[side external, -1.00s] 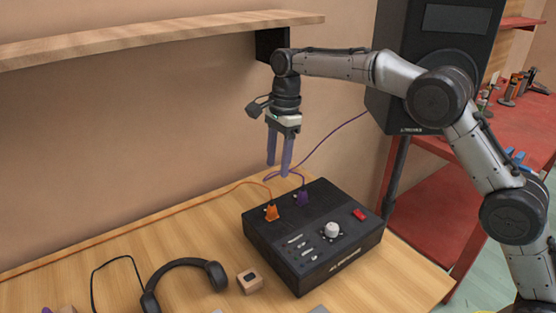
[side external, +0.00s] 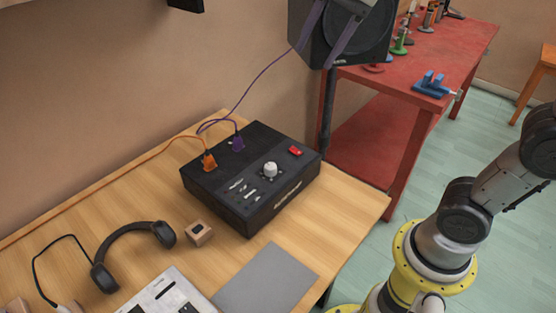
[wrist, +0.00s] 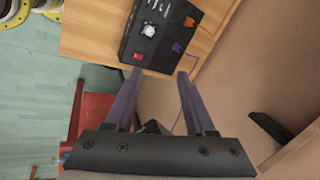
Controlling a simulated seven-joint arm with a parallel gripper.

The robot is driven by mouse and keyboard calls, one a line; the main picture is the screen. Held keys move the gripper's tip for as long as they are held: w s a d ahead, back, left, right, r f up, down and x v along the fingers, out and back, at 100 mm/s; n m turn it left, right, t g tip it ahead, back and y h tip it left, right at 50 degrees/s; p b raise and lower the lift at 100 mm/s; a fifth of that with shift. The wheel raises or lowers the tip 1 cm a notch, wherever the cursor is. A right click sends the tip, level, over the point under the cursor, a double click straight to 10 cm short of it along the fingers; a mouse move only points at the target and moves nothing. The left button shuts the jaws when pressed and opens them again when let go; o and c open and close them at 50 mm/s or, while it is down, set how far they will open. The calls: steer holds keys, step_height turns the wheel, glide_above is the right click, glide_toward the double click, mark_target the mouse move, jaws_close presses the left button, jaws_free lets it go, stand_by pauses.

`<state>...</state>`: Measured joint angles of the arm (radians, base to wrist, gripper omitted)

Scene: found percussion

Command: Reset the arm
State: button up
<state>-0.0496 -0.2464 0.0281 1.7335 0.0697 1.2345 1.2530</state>
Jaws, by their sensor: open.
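My gripper (wrist: 160,74) is open and empty in the wrist view, with two purple-grey fingers spread apart. In the side external view, the fingers of my gripper (side external: 317,56) hang at the top edge, in front of the black speaker (side external: 372,30). The gripper's body is out of that picture. The black control box (side external: 250,182) stands on the wooden table, apart from the fingers; it also shows beyond them in the wrist view (wrist: 145,52). An orange plug (side external: 209,161) and a purple plug (side external: 238,143) sit in its top, with cables attached.
Headphones (side external: 130,235), a small wooden block (side external: 199,234), a grey sheet (side external: 268,282) and a white device (side external: 160,292) lie on the wooden table (side external: 340,215). A red bench (side external: 440,100) with a blue vise (side external: 432,84) stands behind at the right. Air around the fingers looks clear.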

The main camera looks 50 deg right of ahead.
steer(key=s+d+f+n+t+h, duration=0.1)
steer(key=s+d+f+n, duration=0.2)
steer(key=s+f+n, duration=1)
steer(key=shift+s+f+n, duration=0.3)
steer(key=shift+s+n, duration=0.1)
steer(key=shift+s, duration=0.6)
